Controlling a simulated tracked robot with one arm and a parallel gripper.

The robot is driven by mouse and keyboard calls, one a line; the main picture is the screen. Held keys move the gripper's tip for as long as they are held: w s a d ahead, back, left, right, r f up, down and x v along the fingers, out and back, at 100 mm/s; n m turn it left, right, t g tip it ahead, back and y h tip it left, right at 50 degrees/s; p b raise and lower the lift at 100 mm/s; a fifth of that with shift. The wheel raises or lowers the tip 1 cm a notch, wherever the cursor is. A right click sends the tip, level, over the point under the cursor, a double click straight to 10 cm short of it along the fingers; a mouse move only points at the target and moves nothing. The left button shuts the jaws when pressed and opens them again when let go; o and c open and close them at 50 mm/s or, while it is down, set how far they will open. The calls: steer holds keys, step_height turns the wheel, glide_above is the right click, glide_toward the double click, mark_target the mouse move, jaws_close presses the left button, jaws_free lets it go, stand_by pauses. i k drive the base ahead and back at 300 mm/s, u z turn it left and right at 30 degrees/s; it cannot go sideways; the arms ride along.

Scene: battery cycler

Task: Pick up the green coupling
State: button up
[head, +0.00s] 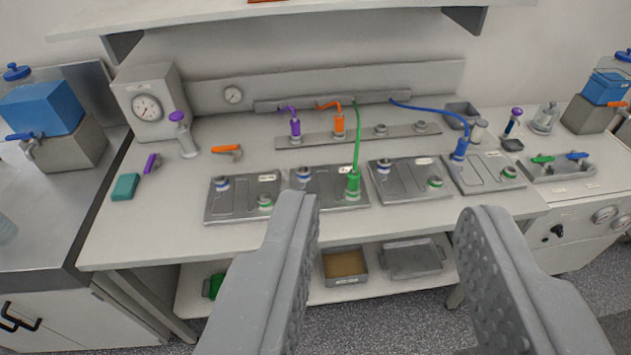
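The green coupling (353,184) stands upright on the front right port of the second grey plate from the left (322,199). A green hose (357,135) runs from its top up to the grey rail at the back of the bench. My gripper (388,210) is in the foreground, its two grey fingers wide apart with nothing between them. The coupling lies beyond the fingertips, nearer the left finger in the picture. Its lower end is seated at the port, and the port itself is mostly hidden.
A blue coupling (460,149) stands on the rightmost plate. Purple (295,128) and orange (339,123) couplings stand on a strip behind. A shelf (290,12) overhangs the back. Bare bench lies at front left. A tray with green and blue handles (560,168) is at right.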

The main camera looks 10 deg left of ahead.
mark_target(354, 176)
steer(key=u, duration=0.1)
steer(key=i, duration=0.85)
steer(key=z, duration=0.1)
